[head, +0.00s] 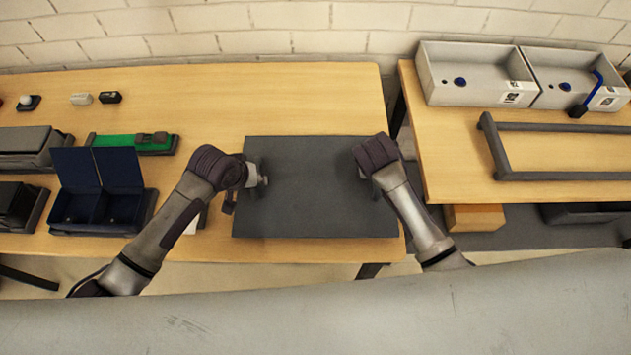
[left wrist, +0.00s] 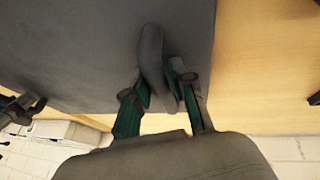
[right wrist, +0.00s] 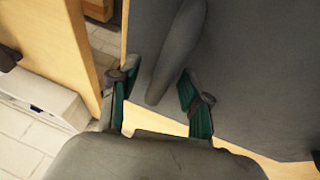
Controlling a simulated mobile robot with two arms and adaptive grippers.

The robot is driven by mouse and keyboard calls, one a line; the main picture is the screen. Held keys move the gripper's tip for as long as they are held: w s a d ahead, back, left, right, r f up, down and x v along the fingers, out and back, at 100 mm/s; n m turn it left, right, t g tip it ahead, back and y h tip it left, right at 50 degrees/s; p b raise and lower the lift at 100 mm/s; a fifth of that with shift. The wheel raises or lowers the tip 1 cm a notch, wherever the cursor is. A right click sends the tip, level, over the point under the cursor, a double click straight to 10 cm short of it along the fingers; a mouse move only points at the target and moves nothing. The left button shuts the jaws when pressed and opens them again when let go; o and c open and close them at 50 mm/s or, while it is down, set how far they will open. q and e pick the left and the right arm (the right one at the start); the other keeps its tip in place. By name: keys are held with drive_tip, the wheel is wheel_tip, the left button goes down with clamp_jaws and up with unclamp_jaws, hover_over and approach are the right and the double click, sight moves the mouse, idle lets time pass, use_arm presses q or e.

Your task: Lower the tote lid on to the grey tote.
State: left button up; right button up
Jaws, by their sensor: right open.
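The tote lid (head: 312,190) is a flat dark grey panel at the table's right end, seen from above. A grey bar handle on it shows in the left wrist view (left wrist: 152,55) and another in the right wrist view (right wrist: 178,50). My left gripper (head: 262,181) is at the lid's left side, its fingers (left wrist: 162,78) closed in against both sides of the handle. My right gripper (head: 372,182) is at the right side, its fingers (right wrist: 158,78) apart with the handle between them. I cannot make out the grey tote; anything under the lid is hidden.
A blue open box (head: 100,185), a green item (head: 135,141) and dark cases (head: 25,150) stand left on the wooden table (head: 300,95). A second table at right holds two grey bins (head: 470,88) and a dark frame (head: 575,126). The table behind the lid is clear.

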use_arm(q)
drive_tip(key=c, duration=0.4)
use_arm(e)
drive_tip(key=c, duration=0.4)
use_arm(q)
clamp_jaws()
use_arm(e)
clamp_jaws()
use_arm(q)
drive_tip(key=shift+r, duration=0.1)
use_arm(e)
drive_tip(key=shift+r, duration=0.1)
